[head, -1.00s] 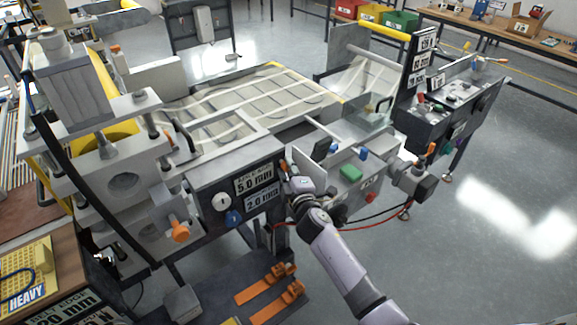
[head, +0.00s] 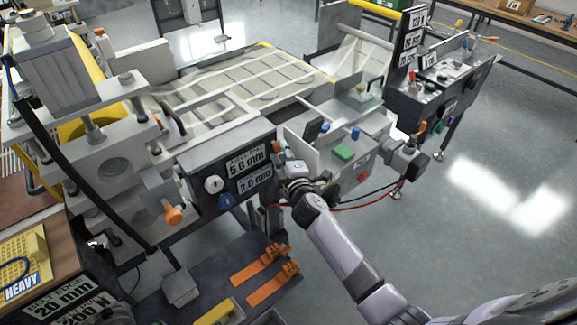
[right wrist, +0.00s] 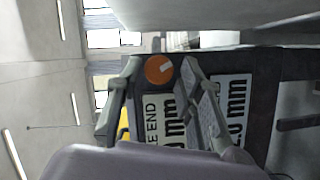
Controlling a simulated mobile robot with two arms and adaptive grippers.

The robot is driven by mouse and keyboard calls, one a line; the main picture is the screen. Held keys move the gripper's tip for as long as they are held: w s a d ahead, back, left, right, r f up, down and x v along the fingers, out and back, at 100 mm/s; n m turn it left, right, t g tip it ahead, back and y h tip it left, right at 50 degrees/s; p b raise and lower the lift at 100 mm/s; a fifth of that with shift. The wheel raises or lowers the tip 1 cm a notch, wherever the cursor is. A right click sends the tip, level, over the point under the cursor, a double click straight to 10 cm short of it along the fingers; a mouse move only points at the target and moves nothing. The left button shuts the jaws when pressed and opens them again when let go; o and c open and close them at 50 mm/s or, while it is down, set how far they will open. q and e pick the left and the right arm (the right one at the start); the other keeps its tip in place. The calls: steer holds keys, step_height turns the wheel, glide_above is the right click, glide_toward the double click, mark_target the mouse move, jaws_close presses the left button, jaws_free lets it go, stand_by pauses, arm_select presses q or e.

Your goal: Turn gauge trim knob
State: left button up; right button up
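The gauge panel is a dark box front (head: 203,203) with labels reading 5.0 mm (head: 247,164) and 2.0 mm (head: 255,181). An orange round knob with a pale pointer mark (right wrist: 159,68) sits at the label end of the panel; its orange edge shows in the head view (head: 277,147). My right gripper (head: 287,165) is at that end of the panel. In the right wrist view its fingers (right wrist: 160,66) are apart, one on each side of the knob, with a visible gap on the left. Contact on the right cannot be told. My left gripper is out of view.
A white dial (head: 213,185), a blue knob (head: 226,201) and an orange side knob (head: 174,215) are left of the labels. A grey box with a green button (head: 343,153) stands close right of my gripper. Red and black cables run below it.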

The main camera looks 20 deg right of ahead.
steer(key=s+r, duration=0.1)
steer(key=s, duration=0.9)
steer(key=shift+s+a, duration=0.15)
steer(key=shift+s, duration=0.1)
steer(key=s+f+m+g, duration=0.3)
steer(key=s+m+g, duration=0.1)
steer(key=s, duration=0.6)
steer(key=s+f+m+g, duration=0.3)
steer(key=s+m+g, duration=0.2)
steer(key=s, duration=0.5)
steer(key=s+f+m+g, duration=0.4)
steer(key=s, duration=0.6)
step_height(320, 180, down, 26)
steer(key=s+f+g+b, duration=0.1)
steer(key=s+g+b, duration=0.1)
steer(key=s+d+f, duration=0.2)
steer(key=s+f, duration=0.6)
steer(key=s+d+f, duration=0.1)
steer(key=s+f, duration=0.7)
steer(key=shift+s+d+f+n+g+y+b, duration=0.2)
steer(key=shift+d+f+n+g+y+b, duration=0.1)
steer(key=shift+d+f+g+b, duration=0.1)
